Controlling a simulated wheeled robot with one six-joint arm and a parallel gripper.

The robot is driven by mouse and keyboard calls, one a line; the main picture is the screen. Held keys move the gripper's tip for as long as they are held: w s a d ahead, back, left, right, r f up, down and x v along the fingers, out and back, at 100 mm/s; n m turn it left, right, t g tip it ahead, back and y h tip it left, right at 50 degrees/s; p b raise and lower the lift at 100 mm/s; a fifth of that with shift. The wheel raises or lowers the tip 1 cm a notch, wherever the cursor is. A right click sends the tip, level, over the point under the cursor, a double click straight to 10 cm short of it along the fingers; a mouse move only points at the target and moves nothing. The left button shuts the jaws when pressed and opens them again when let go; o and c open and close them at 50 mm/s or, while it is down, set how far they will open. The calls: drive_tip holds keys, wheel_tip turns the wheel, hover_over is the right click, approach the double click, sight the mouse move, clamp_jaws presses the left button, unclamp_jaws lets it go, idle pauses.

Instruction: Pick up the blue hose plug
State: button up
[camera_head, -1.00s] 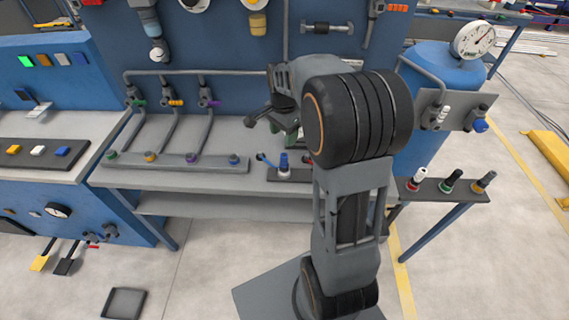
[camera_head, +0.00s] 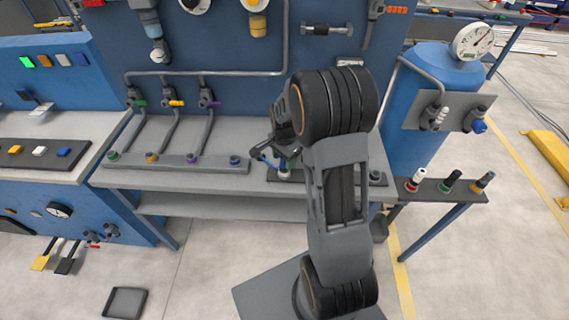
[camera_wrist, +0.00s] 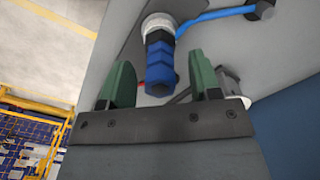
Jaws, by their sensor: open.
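A blue hose plug (camera_wrist: 159,62) with a white collar (camera_wrist: 157,24) shows in the wrist view, with a blue hose (camera_wrist: 215,12) running to the right from near its collar. My gripper (camera_wrist: 162,82) is open, with its two green fingers on either side of the plug's lower end. Gaps show between plug and fingers, and no contact is visible. In the head view my gripper (camera_head: 266,148) is low over the bench, and my arm hides most of the plug. Part of the blue hose (camera_head: 266,160) shows there.
The grey bench (camera_head: 230,132) carries a pipe rack (camera_head: 175,163) with several coloured rings on the left. On the right, a blue tank (camera_head: 428,75) with a gauge (camera_head: 473,41) stands behind a small shelf (camera_head: 445,192) of plugs. The bench's left half has free room.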

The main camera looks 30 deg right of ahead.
drive_tip(key=shift+f, duration=0.15)
clamp_jaws()
idle(0.4)
